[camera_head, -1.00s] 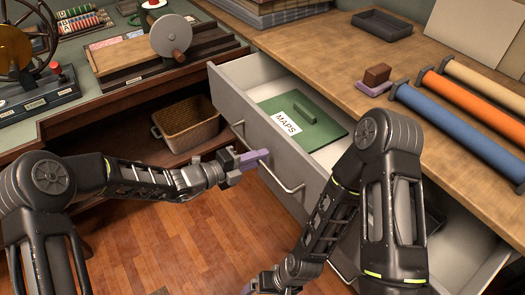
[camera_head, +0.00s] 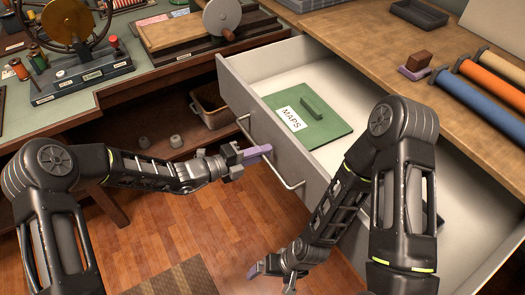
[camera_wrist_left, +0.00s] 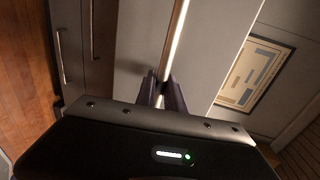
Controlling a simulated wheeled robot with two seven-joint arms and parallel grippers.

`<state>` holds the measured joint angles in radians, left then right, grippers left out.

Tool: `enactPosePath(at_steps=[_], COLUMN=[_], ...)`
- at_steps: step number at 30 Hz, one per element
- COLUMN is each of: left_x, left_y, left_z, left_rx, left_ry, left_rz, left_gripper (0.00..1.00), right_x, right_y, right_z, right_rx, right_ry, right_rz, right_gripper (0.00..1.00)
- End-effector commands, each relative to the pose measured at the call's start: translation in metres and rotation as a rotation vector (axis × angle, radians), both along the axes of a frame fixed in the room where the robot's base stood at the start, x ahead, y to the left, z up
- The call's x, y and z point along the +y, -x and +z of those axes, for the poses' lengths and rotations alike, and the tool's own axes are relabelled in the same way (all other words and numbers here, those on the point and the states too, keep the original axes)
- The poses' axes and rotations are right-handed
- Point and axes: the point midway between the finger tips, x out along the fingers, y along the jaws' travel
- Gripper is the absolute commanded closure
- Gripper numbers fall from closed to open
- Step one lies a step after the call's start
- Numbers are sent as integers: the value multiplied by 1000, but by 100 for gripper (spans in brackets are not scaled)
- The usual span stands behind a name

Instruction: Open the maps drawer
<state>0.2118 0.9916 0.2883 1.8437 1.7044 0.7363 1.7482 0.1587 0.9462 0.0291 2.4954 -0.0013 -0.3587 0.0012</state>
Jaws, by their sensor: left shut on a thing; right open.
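The maps drawer (camera_head: 237,92) is grey and stands pulled out from under the wooden counter. Inside it lies a green board (camera_head: 318,134) with a raised grip and a white MAPS label. My left gripper (camera_head: 262,152) is at the drawer's front, shut on its long metal bar handle (camera_head: 289,181). In the left wrist view the handle (camera_wrist_left: 177,35) runs between the fingers (camera_wrist_left: 163,88). My right gripper (camera_head: 262,268) hangs low over the floor at the bottom, open and apart from the drawer.
The wooden counter (camera_head: 375,70) carries coloured rolls (camera_head: 490,98), a brown block (camera_head: 418,60) and a dark tray (camera_head: 418,12). A workbench with a wheel device (camera_head: 75,35) stands at the left. A basket (camera_head: 210,105) sits on the shelf below.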

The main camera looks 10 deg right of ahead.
Motion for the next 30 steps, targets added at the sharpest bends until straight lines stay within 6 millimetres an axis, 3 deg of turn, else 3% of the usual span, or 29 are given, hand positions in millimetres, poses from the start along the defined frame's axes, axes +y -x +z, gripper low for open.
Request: enactPosePath(at_steps=[5,6,13,23,30], left_x=[0,0,0,2,28], left_y=[0,0,0,1,10], left_z=[0,0,0,0,6], left_rx=[0,0,0,0,0], left_ry=[0,0,0,0,-1], left_rz=[-1,-1,-1,0,3], left_gripper=[100,86,67,66,66], right_x=[0,0,0,0,0], right_y=[0,0,0,0,0], right_z=[0,0,0,0,-1], right_rx=[0,0,0,0,0], right_ry=[0,0,0,0,0], right_rz=[0,0,0,0,0], right_gripper=[6,6,6,6,6])
